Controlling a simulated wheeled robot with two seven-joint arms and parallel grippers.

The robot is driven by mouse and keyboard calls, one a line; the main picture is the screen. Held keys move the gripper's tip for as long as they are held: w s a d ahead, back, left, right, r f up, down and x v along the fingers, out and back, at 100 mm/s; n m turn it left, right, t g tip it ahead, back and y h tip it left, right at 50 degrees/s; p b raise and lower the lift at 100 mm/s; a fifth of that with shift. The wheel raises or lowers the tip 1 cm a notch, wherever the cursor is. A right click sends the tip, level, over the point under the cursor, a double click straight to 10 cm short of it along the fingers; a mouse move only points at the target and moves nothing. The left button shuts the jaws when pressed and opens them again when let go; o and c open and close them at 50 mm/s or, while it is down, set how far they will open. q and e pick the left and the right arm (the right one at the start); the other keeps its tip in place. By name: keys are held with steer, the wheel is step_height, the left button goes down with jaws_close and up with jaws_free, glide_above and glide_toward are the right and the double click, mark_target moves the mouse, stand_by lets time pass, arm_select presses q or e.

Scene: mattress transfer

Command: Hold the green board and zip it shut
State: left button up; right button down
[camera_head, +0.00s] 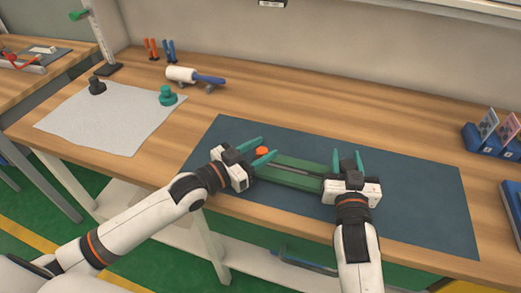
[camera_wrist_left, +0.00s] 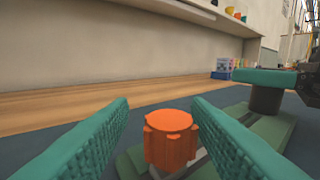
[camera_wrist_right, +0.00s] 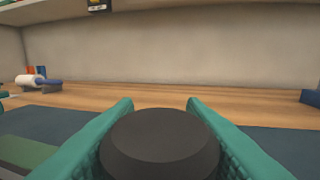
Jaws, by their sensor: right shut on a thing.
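The green board (camera_head: 290,175) lies on the dark blue mat, with a dark strip along its length. An orange knob (camera_head: 262,151) stands at its left end; it also shows in the left wrist view (camera_wrist_left: 170,138). My left gripper (camera_head: 257,150) is open, its teal fingers on either side of the orange knob with gaps visible. A dark round knob (camera_wrist_right: 160,145) is at the board's right end. My right gripper (camera_head: 347,162) is shut on this dark knob, which fills the space between its fingers in the right wrist view.
The dark blue mat (camera_head: 420,195) has free room to the right. A white cloth (camera_head: 110,115) with a black knob and a green knob (camera_head: 167,96) lies at left. A white roller (camera_head: 182,74) with a blue handle sits behind. Blue holders (camera_head: 485,140) stand at the right edge.

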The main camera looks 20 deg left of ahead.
steer(key=shift+r, duration=0.1)
arm_select(q)
steer(key=v, duration=1.2)
arm_select(e)
steer(key=shift+a, duration=0.1)
steer(key=c, duration=0.8)
jaws_free()
steer(key=shift+s, duration=0.1)
